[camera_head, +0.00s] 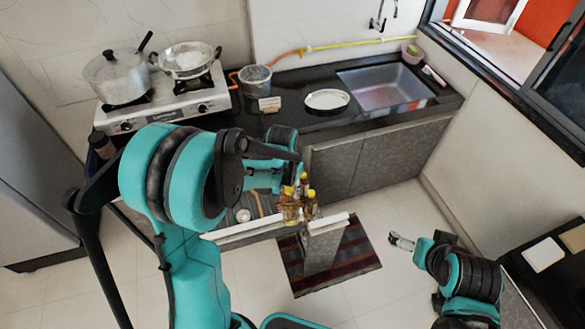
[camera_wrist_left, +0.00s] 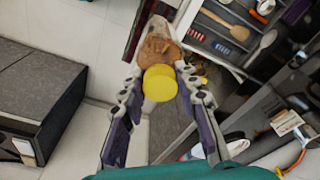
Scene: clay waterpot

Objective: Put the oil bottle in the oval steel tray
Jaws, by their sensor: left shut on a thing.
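The oval steel tray (camera_head: 327,100) lies on the dark counter, left of the sink, and looks empty. Several amber bottles with yellow caps cluster below the counter front; one oil bottle (camera_head: 290,210) shows at my left gripper (camera_head: 293,186). In the left wrist view, the gripper's two fingers close on either side of a round yellow cap, with the bottle's brown body (camera_wrist_left: 156,46) beyond it. My left gripper is shut on this bottle. My right gripper (camera_head: 402,243) is at the lower right, over the floor, far from the bottles; its fingers are too small to judge.
A stove (camera_head: 165,104) with a pot and a pan stands left on the counter. A metal bucket (camera_head: 255,79) stands between stove and tray. The sink (camera_head: 385,86) is right of the tray. An open drawer (camera_wrist_left: 240,32) with utensils lies near the held bottle.

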